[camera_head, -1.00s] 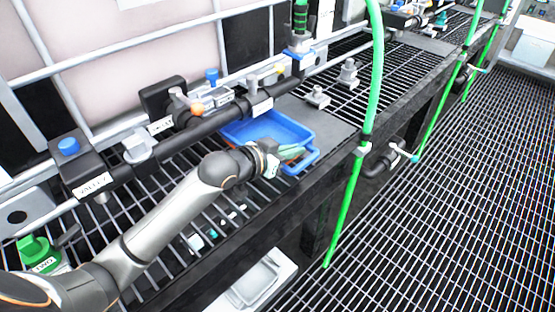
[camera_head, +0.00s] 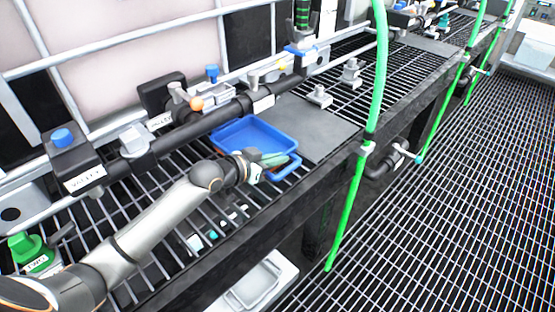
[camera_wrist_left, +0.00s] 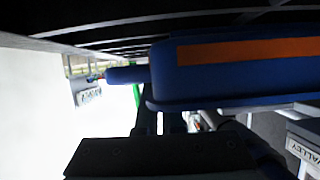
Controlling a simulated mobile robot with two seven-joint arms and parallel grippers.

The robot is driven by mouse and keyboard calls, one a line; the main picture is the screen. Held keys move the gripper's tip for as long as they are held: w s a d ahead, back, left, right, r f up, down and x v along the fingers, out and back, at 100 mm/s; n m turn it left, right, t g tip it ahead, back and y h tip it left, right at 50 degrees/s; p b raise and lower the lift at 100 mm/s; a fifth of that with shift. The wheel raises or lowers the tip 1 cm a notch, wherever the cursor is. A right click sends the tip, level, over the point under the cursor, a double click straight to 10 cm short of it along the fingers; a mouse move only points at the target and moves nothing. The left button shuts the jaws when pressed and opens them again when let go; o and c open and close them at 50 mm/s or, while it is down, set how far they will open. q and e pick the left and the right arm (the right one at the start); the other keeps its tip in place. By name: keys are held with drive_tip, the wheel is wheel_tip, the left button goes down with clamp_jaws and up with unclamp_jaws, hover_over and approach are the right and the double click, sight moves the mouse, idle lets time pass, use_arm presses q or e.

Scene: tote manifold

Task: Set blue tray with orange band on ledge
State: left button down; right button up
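The blue tray (camera_head: 254,134) is at the centre of the head view, over the grating to the left of a flat grey plate (camera_head: 318,122). I cannot tell whether it rests or hangs just above. My left gripper (camera_head: 262,167) is at the tray's near side and appears shut on its rim or handle; the fingertips are partly hidden. The left wrist view shows the tray's blue wall (camera_wrist_left: 165,75) with its orange band (camera_wrist_left: 250,50) close up, and the dark fingers (camera_wrist_left: 158,122) reaching to the tray. My right gripper is not in view.
A black pipe with valves (camera_head: 190,122) runs behind the tray, close to its far side. A green upright hose (camera_head: 362,160) stands at the plate's right front corner. Small grey fittings (camera_head: 320,97) stand beyond the plate. A pale bin (camera_head: 262,280) lies below the front edge.

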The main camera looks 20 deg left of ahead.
use_arm(q)
drive_tip(key=c, duration=1)
unclamp_jaws()
drive_tip(key=shift+c, duration=0.2)
drive_tip(key=shift+r, duration=0.1)
drive_tip(key=p+v, duration=0.1)
drive_tip(key=v, duration=0.6)
drive_tip(key=shift+s+r, duration=0.1)
drive_tip(key=shift+s, duration=0.1)
